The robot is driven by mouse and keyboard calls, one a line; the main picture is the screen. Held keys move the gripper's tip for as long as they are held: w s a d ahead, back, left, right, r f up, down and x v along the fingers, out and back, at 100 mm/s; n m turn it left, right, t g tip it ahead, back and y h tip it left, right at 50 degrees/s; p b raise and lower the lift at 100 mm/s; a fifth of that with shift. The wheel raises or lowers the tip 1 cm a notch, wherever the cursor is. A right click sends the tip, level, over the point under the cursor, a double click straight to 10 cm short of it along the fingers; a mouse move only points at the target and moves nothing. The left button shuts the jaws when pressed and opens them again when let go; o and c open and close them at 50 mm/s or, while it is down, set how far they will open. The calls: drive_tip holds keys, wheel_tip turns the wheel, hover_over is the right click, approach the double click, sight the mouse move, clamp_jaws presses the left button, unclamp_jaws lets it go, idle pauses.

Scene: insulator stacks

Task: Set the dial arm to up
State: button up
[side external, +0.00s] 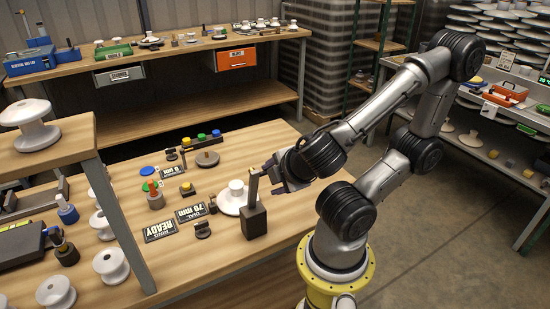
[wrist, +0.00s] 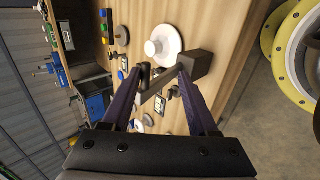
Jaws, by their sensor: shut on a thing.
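The dial arm (side external: 254,187) is a flat grey-brown bar that rises from a dark block (side external: 255,221) on the bench. In the side external view it stands nearly upright, with its top leaning slightly right. My gripper (side external: 268,170) is at the upper part of the bar, coming from the right. In the wrist view the bar (wrist: 156,92) runs between my two fingers (wrist: 162,77), and the block (wrist: 197,64) is just beyond the right fingertip. My gripper is shut on the bar; the exact contact is partly hidden by the fingers.
A white insulator disc (side external: 230,204) lies just left of the block. A DIAL 70 mm sign (side external: 192,212) and a READY sign (side external: 161,231) lie further left. A small dark knob (side external: 203,230) sits nearby. A raised shelf (side external: 45,146) stands at the left. The bench's right side is clear.

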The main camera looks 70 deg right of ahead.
wheel_tip(320, 180, up, 9)
drive_tip(key=s+a, duration=0.1)
drive_tip(key=shift+a+f, duration=0.15)
idle(0.3)
drive_tip(key=shift+s, duration=0.1)
idle(0.4)
drive_tip(key=s+d+f+m+g+y, duration=0.2)
drive_tip(key=s+m+g, duration=0.25)
drive_tip(key=m, duration=0.25)
drive_tip(key=w+a+m+t+y, duration=0.2)
drive_tip(key=w+a+t+y, duration=0.1)
drive_tip(key=w+a, duration=0.3)
drive_tip(key=shift+a+r+t+y, duration=0.4)
drive_tip(key=shift+a+y, duration=0.15)
drive_tip(key=shift+y, duration=0.15)
